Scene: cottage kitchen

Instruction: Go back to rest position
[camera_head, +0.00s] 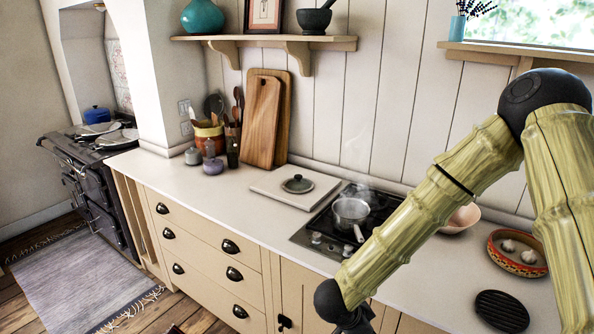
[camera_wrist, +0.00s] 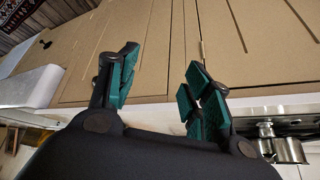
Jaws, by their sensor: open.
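My gripper (camera_wrist: 158,88) shows in the wrist view with its two teal-padded fingers spread apart and nothing between them. Beyond the fingers are tan cabinet fronts (camera_wrist: 160,35). In the head view my arm comes in from the right and bends down in front of the counter. Its lower end reaches the bottom edge of the picture, so the fingertips are out of sight there.
The white counter (camera_head: 240,190) holds a steaming pot (camera_head: 351,213) on the hob (camera_head: 312,236), a lid (camera_head: 298,184) on a board, a pink bowl (camera_head: 460,219), a patterned dish (camera_head: 518,262) and a black trivet (camera_head: 502,311). Cutting boards (camera_head: 262,122) lean on the wall.

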